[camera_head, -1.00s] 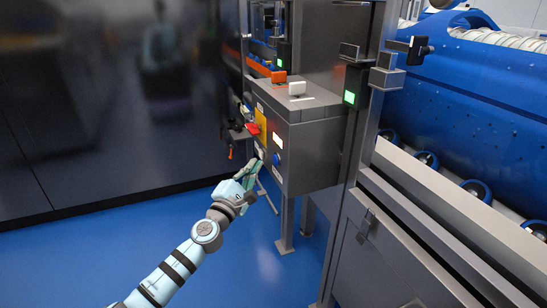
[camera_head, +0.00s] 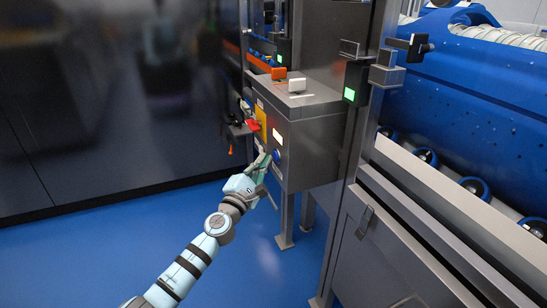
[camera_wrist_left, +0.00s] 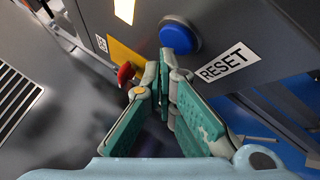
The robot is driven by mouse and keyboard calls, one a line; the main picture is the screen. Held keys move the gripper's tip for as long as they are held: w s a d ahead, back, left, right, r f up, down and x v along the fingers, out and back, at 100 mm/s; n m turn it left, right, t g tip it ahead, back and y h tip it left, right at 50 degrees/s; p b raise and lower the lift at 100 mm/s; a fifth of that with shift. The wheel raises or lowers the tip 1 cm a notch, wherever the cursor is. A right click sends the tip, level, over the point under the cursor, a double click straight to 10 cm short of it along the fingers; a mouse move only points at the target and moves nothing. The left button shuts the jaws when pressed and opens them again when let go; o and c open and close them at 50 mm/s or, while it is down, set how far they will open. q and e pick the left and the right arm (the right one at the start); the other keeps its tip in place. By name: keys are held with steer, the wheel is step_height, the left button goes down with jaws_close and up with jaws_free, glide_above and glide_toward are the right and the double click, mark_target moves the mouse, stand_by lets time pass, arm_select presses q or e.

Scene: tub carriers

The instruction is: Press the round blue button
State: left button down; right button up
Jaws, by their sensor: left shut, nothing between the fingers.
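The round blue button (camera_head: 277,155) is on the front face of the grey control box (camera_head: 312,155), low on the panel. In the left wrist view the button (camera_wrist_left: 187,32) is large, at the top middle, partly covered by a fingertip. My left gripper (camera_head: 265,158) is shut and empty, with its fingertips at the button. It also shows in the left wrist view (camera_wrist_left: 168,62), its tips overlapping the button's lower left. I cannot tell whether they touch it. My right gripper is not in view.
A RESET label (camera_wrist_left: 222,63) is beside the button. A lit rectangular indicator (camera_head: 277,137) and a red knob on a yellow plate (camera_head: 261,122) are nearby on the panel. Orange (camera_head: 279,74) and white (camera_head: 297,85) parts are on the box top. Blue floor (camera_head: 240,260) is open below.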

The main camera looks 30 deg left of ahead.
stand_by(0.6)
arm_select(q)
steer(key=shift+w+d, duration=0.25)
steer(key=shift+w, duration=0.1)
stand_by(0.4)
steer(key=shift+s+a, duration=0.25)
steer(key=shift+s, duration=0.1)
steer(key=s+a+b, duration=0.1)
steer(key=s+a, duration=0.2)
steer(key=s, duration=0.2)
steer(key=shift+a, duration=0.2)
